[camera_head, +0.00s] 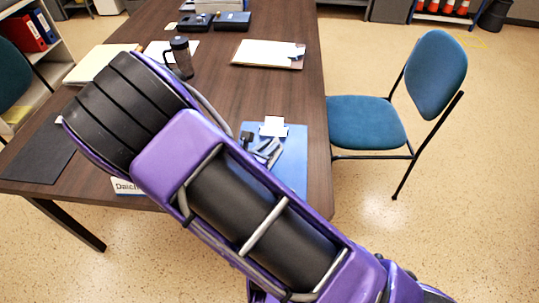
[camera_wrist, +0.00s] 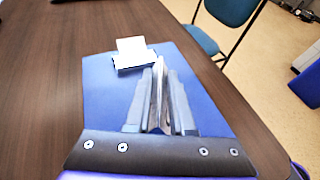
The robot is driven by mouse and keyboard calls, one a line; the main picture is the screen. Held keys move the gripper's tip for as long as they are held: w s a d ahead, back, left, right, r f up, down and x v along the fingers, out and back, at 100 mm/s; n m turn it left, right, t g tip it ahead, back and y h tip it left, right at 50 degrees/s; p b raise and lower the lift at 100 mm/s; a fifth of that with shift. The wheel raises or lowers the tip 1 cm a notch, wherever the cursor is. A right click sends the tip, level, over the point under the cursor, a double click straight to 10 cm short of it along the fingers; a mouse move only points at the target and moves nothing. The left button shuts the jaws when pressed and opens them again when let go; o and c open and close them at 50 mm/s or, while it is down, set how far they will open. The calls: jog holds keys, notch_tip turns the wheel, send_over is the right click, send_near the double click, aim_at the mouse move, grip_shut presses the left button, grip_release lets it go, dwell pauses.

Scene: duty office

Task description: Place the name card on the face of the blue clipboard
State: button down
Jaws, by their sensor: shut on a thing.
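The blue clipboard (camera_head: 291,172) lies on the desk near its right edge, partly hidden behind my arm. It fills the middle of the wrist view (camera_wrist: 105,95), with a pale clip (camera_wrist: 135,60) at its far end. My gripper (camera_head: 268,150) is over the clipboard's face, and its fingers also show in the wrist view (camera_wrist: 159,95). They are shut on a thin, pale thing seen nearly edge-on, apparently the name card (camera_wrist: 157,88). Its face and any writing are not readable. I cannot tell whether it touches the clipboard.
The brown desk (camera_head: 222,75) bears a dark mug (camera_head: 180,57), another clipboard with white paper (camera_head: 265,52), folders and a dark mat (camera_head: 40,155). A nameplate (camera_head: 126,186) is at the near edge. A blue chair (camera_head: 368,122) stands to the right.

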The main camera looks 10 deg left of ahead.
notch_tip(320, 180, down, 3)
jog(key=shift+f, duration=0.15)
jog(key=c, duration=0.7)
grip_release()
jog(key=shift+c, duration=0.2)
jog(key=v, duration=1.2)
jog(key=shift+p, duration=0.4)
